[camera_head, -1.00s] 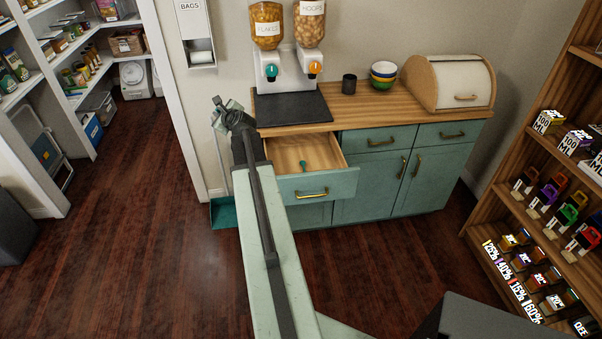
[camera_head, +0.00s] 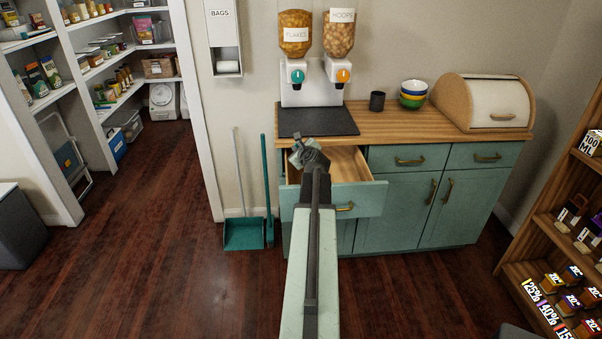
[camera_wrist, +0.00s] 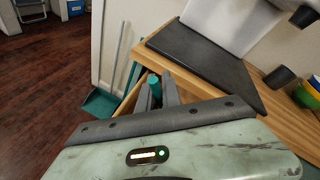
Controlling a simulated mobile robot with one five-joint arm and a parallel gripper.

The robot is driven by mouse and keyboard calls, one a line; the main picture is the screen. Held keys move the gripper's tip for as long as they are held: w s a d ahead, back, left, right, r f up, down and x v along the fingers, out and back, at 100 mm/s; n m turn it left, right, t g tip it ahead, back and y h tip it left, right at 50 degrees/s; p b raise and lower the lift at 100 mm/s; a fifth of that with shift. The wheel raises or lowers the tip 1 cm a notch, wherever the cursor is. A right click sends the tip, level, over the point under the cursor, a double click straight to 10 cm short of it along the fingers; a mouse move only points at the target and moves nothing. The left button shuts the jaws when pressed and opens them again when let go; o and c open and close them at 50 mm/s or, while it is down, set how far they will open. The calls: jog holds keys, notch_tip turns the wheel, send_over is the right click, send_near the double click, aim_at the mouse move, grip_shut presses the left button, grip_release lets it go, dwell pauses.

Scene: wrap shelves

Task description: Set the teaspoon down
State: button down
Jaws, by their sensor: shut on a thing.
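My gripper (camera_head: 300,150) is over the left part of the open top drawer (camera_head: 362,200), just in front of the counter. In the wrist view my gripper (camera_wrist: 158,85) is shut on a small teal piece (camera_wrist: 155,92), which I take for the handle of the teaspoon. The rest of the teaspoon is hidden by the fingers and the gripper body. The drawer is pulled out; its bare wooden inside (camera_head: 347,164) shows to the right of my arm, and my arm covers its left part.
On the counter (camera_head: 390,125) stand a cereal dispenser (camera_head: 298,92) on a dark mat (camera_head: 318,121), a dark cup (camera_head: 377,101), stacked bowls (camera_head: 413,93) and a bread box (camera_head: 487,102). A teal dustpan (camera_head: 244,234) and brush lean left of the cabinet. Clear wood shows right of the mat.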

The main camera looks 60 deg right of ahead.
jog(key=shift+f+b, duration=2.35)
jog(key=shift+f, duration=0.5)
jog(key=c, duration=1.5)
grip_release()
jog(key=shift+c, duration=0.2)
jog(key=shift+r, duration=0.1)
